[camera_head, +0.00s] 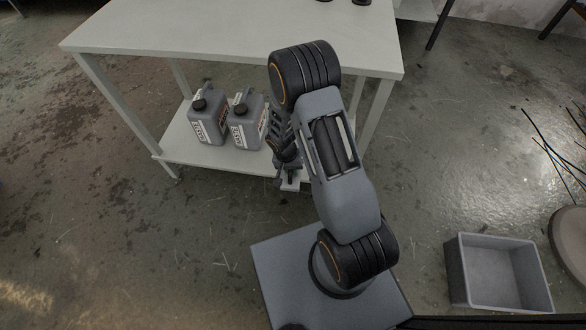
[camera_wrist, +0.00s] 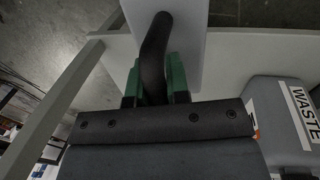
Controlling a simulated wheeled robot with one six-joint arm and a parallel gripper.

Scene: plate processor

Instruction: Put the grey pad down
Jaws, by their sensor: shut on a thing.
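My gripper (camera_head: 287,168) hangs low by the front edge of the table's lower shelf, to the right of two grey waste jugs, partly hidden by my arm. In the wrist view its green fingers (camera_wrist: 160,82) are shut on a dark curved handle (camera_wrist: 154,50). A flat light-grey panel, which looks like the grey pad (camera_wrist: 190,38), lies directly behind this handle; the join between them is not clear. A small pale piece (camera_head: 290,183) shows below the gripper in the head view. I cannot tell whether the pad touches the shelf.
The table (camera_head: 220,28) has a broad, mostly bare top. Its lower shelf (camera_head: 185,150) bears the left jug (camera_head: 208,118) and the right jug (camera_head: 246,122); a jug labelled WASTE (camera_wrist: 285,115) is close in the wrist view. A grey open bin (camera_head: 498,272) stands on the floor at right.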

